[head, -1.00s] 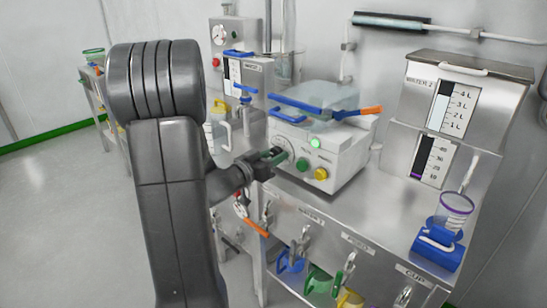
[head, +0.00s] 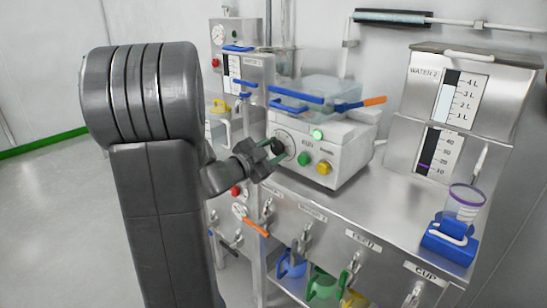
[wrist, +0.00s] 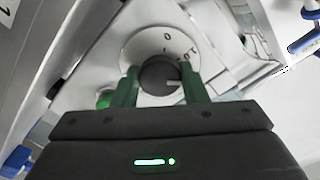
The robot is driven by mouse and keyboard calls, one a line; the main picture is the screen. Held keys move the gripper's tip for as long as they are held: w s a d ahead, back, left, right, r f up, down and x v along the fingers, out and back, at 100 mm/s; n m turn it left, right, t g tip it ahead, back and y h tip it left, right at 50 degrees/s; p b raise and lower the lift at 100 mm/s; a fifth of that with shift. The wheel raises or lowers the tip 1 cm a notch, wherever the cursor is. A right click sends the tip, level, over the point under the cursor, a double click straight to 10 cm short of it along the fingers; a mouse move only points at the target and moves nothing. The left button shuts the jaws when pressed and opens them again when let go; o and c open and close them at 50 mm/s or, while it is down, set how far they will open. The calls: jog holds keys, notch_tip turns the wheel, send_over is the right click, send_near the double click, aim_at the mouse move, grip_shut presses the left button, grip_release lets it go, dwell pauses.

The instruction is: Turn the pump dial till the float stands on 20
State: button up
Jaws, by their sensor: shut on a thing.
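The pump dial is a dark round knob on a white face on the front of the white pump box (head: 345,160). In the wrist view the dial (wrist: 159,76) sits between the green fingers of my gripper (wrist: 160,88), which are shut on it. Its light pointer mark faces right, near the scale figures. In the head view my gripper (head: 274,153) reaches the dial from the left and partly hides it. The purple float (head: 425,165) is in the lower gauge (head: 436,154) of the WATER 2 unit, between 10 and 20 and nearer 10.
A green button (head: 305,159) and a yellow button (head: 324,168) lie right of the dial. A clear lid with blue bars (head: 297,95) tops the box. A blue stand with a clear cup (head: 448,240) is at the right. The steel counter between (head: 375,195) is clear.

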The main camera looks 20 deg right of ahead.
jog(key=m+b, duration=0.3)
jog(key=m, duration=0.1)
jog(key=shift+f+m, duration=0.15)
jog(key=shift+m, duration=0.15)
jog(key=shift+m+b, duration=1.15)
jog(key=shift+m, duration=0.65)
jog(key=o, duration=1)
jog(key=shift+c, duration=0.2)
jog(key=shift+a+r, duration=0.1)
jog(key=shift+r, duration=0.1)
jog(key=p+v, duration=0.2)
jog(key=v, duration=1.1)
jog(key=shift+a, duration=0.3)
jog(key=shift+d, duration=0.1)
